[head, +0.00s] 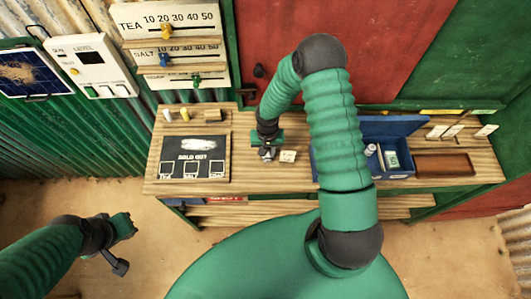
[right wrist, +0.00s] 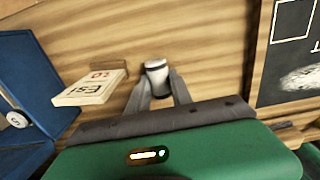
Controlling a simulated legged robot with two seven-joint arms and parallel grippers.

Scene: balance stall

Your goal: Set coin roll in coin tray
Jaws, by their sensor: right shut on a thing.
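In the right wrist view, a white coin roll (right wrist: 157,70) with a dark band stands between the fingertips of my right gripper (right wrist: 160,88), which is shut on it. In the head view my right gripper (head: 267,152) is low over the middle of the wooden counter, and the roll there is too small to make out. A shallow brown tray (head: 445,174), which looks like the coin tray, lies at the counter's right end, apart from the gripper. My left gripper (head: 120,240) is off the counter at lower left; its jaw opening is unclear.
An open blue box (head: 390,173) holding a white cylinder stands between my right gripper and the brown tray. A small card (head: 288,156) sits just right of the gripper. A chalkboard (head: 195,158) and small cylinders (head: 185,114) are at left.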

